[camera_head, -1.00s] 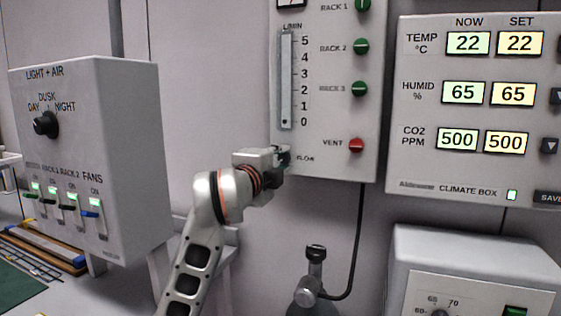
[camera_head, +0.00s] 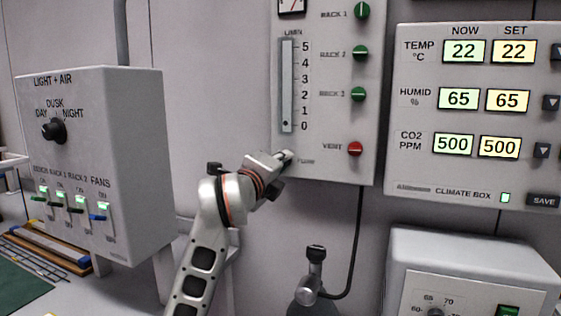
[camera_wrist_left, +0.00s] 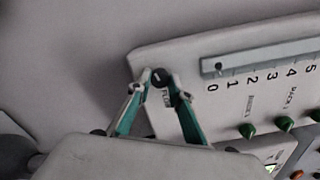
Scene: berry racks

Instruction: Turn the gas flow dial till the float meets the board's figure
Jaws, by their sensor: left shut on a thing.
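The gas panel (camera_head: 330,172) hangs on the wall in the middle of the head view. Its upright flow tube (camera_head: 287,85) has an L/MIN scale from 0 to 5. A small dark float (camera_head: 287,125) sits at the bottom of the tube, near 0. My left gripper (camera_head: 287,158) is at the panel's lower left corner by the FLOW label and hides the dial in the head view. In the left wrist view the dark flow dial (camera_wrist_left: 160,77) is between the fingertips of my left gripper (camera_wrist_left: 161,80), which is shut on it. My right gripper is not in view.
Green rack knobs (camera_head: 358,53) and a red vent knob (camera_head: 355,149) are on the same panel. The climate box (camera_head: 470,180) is at right, the light and air box (camera_head: 140,160) at left. A gas bottle valve (camera_head: 315,270) with a hose stands below. No board with a flow figure shows.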

